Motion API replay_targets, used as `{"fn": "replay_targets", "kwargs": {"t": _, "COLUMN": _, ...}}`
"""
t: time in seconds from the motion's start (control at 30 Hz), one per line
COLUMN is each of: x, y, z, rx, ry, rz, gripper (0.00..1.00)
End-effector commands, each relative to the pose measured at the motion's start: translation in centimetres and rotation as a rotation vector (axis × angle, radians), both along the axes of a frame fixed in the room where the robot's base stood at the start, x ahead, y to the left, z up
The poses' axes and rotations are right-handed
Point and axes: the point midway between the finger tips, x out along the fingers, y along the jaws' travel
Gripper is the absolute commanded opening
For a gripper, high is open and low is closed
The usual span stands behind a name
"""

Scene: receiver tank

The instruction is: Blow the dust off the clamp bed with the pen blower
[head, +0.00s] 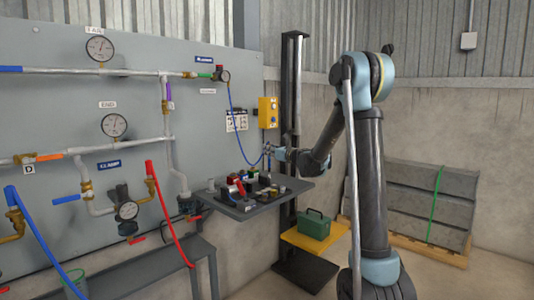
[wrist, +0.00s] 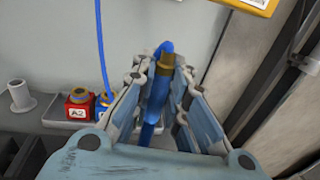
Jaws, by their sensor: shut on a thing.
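My gripper (head: 268,152) is above the back right part of a small grey shelf. In the wrist view my gripper (wrist: 160,85) is shut on the pen blower (wrist: 154,105), a blue pen-like body with a brass end. Its blue hose (head: 232,108) loops down from the wall regulator (head: 222,75) and up to my gripper. A clamp with a red handle (head: 239,186) stands on the shelf, left of and below my gripper; the clamp bed there is too small to make out clearly. Dust cannot be made out. The blower's lower end is partly hidden by the fingers.
The shelf (head: 244,213) is crowded with small parts. A red block marked A2 (wrist: 79,108) and a blue one (wrist: 103,104) stand left of my gripper. A yellow box (head: 268,112) hangs on the wall above. A green case (head: 314,225) sits lower on a yellow platform.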

Motion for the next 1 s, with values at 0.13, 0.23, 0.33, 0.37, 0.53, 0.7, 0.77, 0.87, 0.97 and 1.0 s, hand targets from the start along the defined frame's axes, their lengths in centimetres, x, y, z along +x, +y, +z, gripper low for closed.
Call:
{"fn": "replay_targets", "kwargs": {"t": 0.13, "x": -0.4, "y": -0.5, "z": 0.0, "rx": 0.0, "ry": 0.0, "rz": 0.0, "gripper": 0.0}}
{"fn": "replay_targets", "kwargs": {"t": 0.23, "x": -0.6, "y": -0.8, "z": 0.0, "rx": 0.0, "ry": 0.0, "rz": 0.0, "gripper": 0.0}}
{"fn": "replay_targets", "kwargs": {"t": 0.33, "x": -0.8, "y": -1.1, "z": 0.0, "rx": 0.0, "ry": 0.0, "rz": -0.001, "gripper": 0.0}}
{"fn": "replay_targets", "kwargs": {"t": 0.37, "x": -0.9, "y": -1.1, "z": 0.0, "rx": 0.0, "ry": 0.0, "rz": -0.001, "gripper": 0.0}}
{"fn": "replay_targets", "kwargs": {"t": 0.53, "x": -1.2, "y": -1.6, "z": 0.0, "rx": 0.0, "ry": 0.0, "rz": -0.001, "gripper": 0.0}}
{"fn": "replay_targets", "kwargs": {"t": 0.7, "x": -1.6, "y": -2.1, "z": 0.0, "rx": 0.0, "ry": 0.0, "rz": 0.0, "gripper": 0.0}}
{"fn": "replay_targets", "kwargs": {"t": 0.77, "x": -1.7, "y": -2.2, "z": 0.0, "rx": 0.0, "ry": 0.0, "rz": 0.0, "gripper": 0.0}}
{"fn": "replay_targets", "kwargs": {"t": 0.87, "x": -2.0, "y": -2.5, "z": 0.0, "rx": 0.0, "ry": 0.0, "rz": 0.0, "gripper": 0.0}}
{"fn": "replay_targets", "kwargs": {"t": 0.97, "x": -2.2, "y": -2.8, "z": 0.0, "rx": 0.0, "ry": 0.0, "rz": 0.0, "gripper": 0.0}}
{"fn": "replay_targets", "kwargs": {"t": 1.0, "x": -2.3, "y": -2.9, "z": 0.0, "rx": 0.0, "ry": 0.0, "rz": 0.0, "gripper": 0.0}}
